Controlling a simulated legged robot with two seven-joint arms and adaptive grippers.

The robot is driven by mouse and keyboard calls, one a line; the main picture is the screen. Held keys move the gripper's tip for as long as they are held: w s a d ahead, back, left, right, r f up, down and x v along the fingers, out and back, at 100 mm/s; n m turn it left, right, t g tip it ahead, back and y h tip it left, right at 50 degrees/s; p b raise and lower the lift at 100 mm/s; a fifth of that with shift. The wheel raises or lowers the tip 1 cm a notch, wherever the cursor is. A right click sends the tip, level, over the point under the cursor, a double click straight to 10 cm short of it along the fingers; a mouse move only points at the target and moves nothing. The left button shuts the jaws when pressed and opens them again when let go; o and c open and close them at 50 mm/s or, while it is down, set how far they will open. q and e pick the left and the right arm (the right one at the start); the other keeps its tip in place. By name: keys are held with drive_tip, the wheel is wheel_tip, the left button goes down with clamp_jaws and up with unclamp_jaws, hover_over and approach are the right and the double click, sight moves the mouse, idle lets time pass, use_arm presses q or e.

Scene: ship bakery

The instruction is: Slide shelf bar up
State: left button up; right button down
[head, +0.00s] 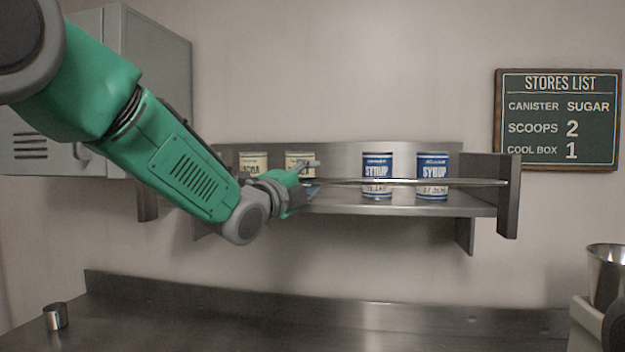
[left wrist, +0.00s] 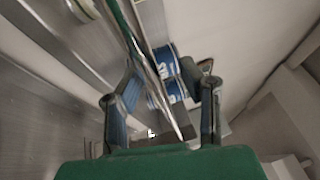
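The shelf bar (head: 420,182) is a thin metal rail across the front of the steel wall shelf (head: 420,205), passing in front of the cans. Its right end meets the shelf's right end bracket (head: 508,195); its left part is hidden behind my left arm and gripper. My left gripper (head: 312,176) is at the bar, left of the syrup cans. In the left wrist view the bar (left wrist: 150,65) runs between the two spread fingers of the gripper (left wrist: 158,72), with a gap visible on each side. My right gripper is not in view.
Two blue syrup cans (head: 377,176) (head: 433,176) and two cream cans (head: 253,163) (head: 299,160) stand on the shelf. A grey cabinet (head: 150,70) hangs at left. Below is a steel counter (head: 300,325) with a small metal cup (head: 56,316). The wall above the shelf is clear.

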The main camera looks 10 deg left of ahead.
use_arm(q)
drive_tip(key=shift+a, duration=0.2)
drive_tip(key=shift+s+a+f, duration=0.1)
drive_tip(key=shift+s+a, duration=0.05)
drive_tip(key=shift+a, duration=0.15)
drive_tip(key=v, duration=1.1)
drive_tip(key=shift+s+d, duration=0.25)
drive_tip(key=shift+d, duration=0.1)
drive_tip(key=shift+f, duration=0.1)
